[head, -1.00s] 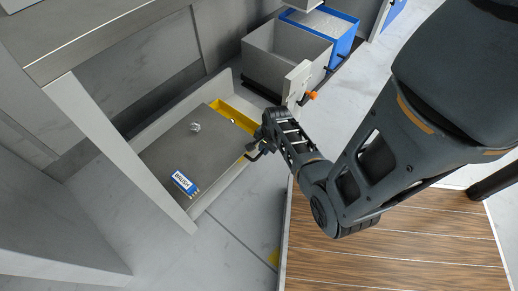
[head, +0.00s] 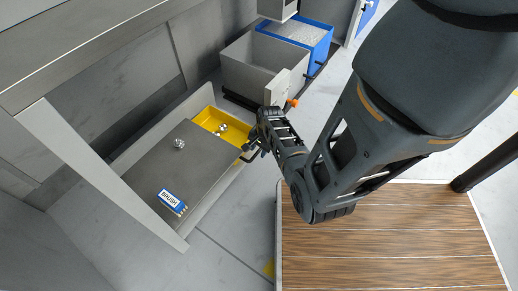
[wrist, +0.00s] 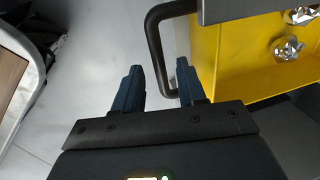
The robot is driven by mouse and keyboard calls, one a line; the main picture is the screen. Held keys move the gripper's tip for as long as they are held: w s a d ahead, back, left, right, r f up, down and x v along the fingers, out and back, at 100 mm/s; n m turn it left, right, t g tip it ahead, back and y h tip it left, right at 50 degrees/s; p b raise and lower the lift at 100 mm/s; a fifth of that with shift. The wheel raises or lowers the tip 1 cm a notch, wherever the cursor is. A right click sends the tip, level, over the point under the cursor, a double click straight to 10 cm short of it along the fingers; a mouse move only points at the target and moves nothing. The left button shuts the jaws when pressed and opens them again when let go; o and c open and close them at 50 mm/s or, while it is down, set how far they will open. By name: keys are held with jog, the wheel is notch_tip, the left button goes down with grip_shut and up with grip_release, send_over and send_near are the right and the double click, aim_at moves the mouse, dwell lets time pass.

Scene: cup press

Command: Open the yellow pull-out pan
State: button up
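The yellow pan (head: 206,120) is partly out from under a grey cover plate (head: 165,165), with a shiny silver piece inside. It also shows in the wrist view (wrist: 235,75), at the right, with two shiny pieces. Its black handle (wrist: 154,45) is a bent bar at its side. My gripper (wrist: 160,66) is at this handle, with its two dark fingers apart and the bar between them. A gap shows beside the left finger; whether the right finger touches the bar I cannot tell. In the head view my gripper (head: 254,148) is at the pan's right side.
A blue and white box labelled BRUSH (head: 171,201) and a silver lump (head: 179,144) sit on the cover. A grey bin (head: 250,65) and a blue bin (head: 300,40) stand behind. A wooden platform (head: 390,230) lies at the right, with pale floor between.

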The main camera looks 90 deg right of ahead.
notch_tip(320, 180, up, 8)
jog(key=s+p, duration=0.1)
jog(key=p, duration=0.3)
jog(key=shift+s+a+f, duration=0.15)
jog(key=shift+a+f, duration=0.05)
jog(key=shift+a, duration=0.2)
dwell(0.3)
